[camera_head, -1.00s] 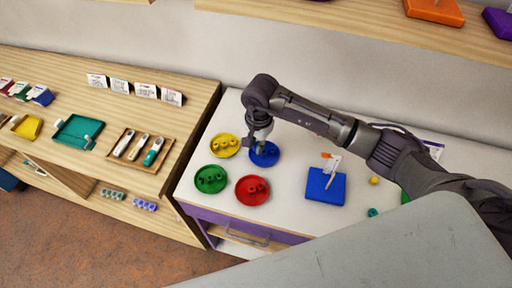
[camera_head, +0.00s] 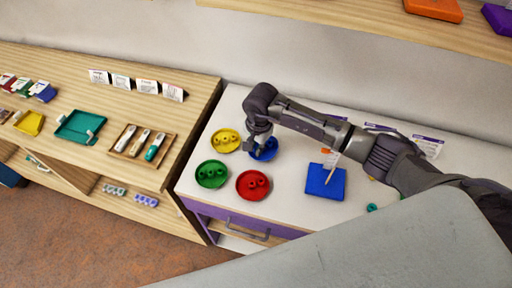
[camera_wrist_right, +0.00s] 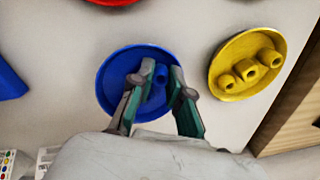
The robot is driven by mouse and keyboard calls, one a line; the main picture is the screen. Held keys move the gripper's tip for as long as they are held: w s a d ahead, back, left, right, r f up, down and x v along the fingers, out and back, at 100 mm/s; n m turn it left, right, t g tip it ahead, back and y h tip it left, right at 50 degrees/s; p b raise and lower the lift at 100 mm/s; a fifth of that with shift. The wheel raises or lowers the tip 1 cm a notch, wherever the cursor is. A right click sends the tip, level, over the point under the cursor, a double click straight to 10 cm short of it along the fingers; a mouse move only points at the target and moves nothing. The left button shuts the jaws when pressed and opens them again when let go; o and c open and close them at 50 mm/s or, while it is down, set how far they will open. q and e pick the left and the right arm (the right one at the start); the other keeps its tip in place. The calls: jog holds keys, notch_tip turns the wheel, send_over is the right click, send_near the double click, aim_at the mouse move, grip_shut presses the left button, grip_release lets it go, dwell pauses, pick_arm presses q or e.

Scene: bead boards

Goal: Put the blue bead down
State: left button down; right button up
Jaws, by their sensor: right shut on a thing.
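My right gripper (camera_head: 258,148) is over the blue dish (camera_head: 270,155) on the white table. In the right wrist view its two fingers (camera_wrist_right: 160,78) reach down into the blue dish (camera_wrist_right: 112,88) and are shut on the blue bead (camera_wrist_right: 160,76). The bead is partly hidden between the fingers, and I cannot tell whether it touches the dish floor. My left gripper is not in view.
A yellow dish (camera_head: 226,132), a green dish (camera_head: 211,184) and a red dish (camera_head: 252,195), each with beads, stand close by. A blue board (camera_head: 314,188) with a stick on it lies to the right. A wooden counter (camera_head: 205,100) is at left.

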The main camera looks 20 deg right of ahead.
jog(key=o, duration=0.6)
jog(key=shift+s+d+f, duration=0.25)
jog(key=shift+s+f, duration=0.2)
jog(key=shift+f, duration=0.25)
jog(key=shift+w+f, duration=0.15)
jog(key=shift+w, duration=0.1)
jog(key=shift+s, duration=0.1)
jog(key=shift+w+a+r, duration=0.1)
jog(key=shift+w+r, duration=0.1)
jog(key=shift+r, duration=0.05)
jog(key=shift+r, duration=0.1)
